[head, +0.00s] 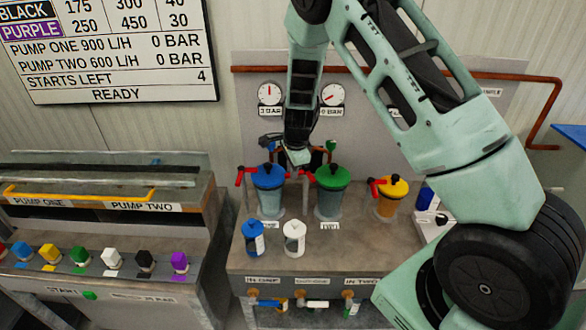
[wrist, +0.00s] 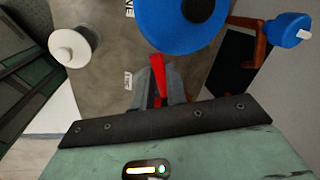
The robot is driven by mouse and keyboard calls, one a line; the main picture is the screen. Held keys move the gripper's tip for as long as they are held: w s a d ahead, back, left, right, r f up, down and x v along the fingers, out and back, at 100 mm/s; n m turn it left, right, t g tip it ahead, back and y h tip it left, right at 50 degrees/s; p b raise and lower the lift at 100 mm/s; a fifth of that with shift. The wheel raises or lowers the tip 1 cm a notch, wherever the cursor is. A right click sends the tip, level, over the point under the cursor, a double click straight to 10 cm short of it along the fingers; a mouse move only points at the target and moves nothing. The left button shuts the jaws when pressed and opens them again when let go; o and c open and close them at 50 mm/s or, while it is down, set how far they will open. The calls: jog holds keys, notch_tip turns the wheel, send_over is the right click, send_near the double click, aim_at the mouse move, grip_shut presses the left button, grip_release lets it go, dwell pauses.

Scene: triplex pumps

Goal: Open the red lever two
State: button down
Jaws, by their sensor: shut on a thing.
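A red lever (wrist: 157,75) shows between my gripper's fingers (wrist: 157,92) in the wrist view, its end close to a blue lid (wrist: 180,25). In the head view my gripper (head: 298,160) is low between the blue-lidded vessel (head: 268,190) and the green-lidded vessel (head: 332,192), over the red lever (head: 306,173). The fingers are shut on the lever; the grip itself is partly hidden in the head view. Other red levers stick out left of the blue-lidded vessel (head: 240,178) and left of the yellow-lidded vessel (head: 375,186).
A blue-capped container (head: 253,238) and a white container (head: 294,238) stand on the bench front. Two gauges (head: 270,93) and a copper pipe (head: 400,72) are behind. A console with coloured knobs (head: 111,257) stands left. The wall board (head: 110,50) reads READY.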

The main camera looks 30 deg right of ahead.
jog(key=c, duration=1.4)
grip_release()
jog(key=s+r+b, duration=0.2)
jog(key=s+r, duration=0.1)
jog(key=r, duration=1.4)
jog(key=shift+s+a, duration=0.15)
jog(key=shift+a, duration=0.15)
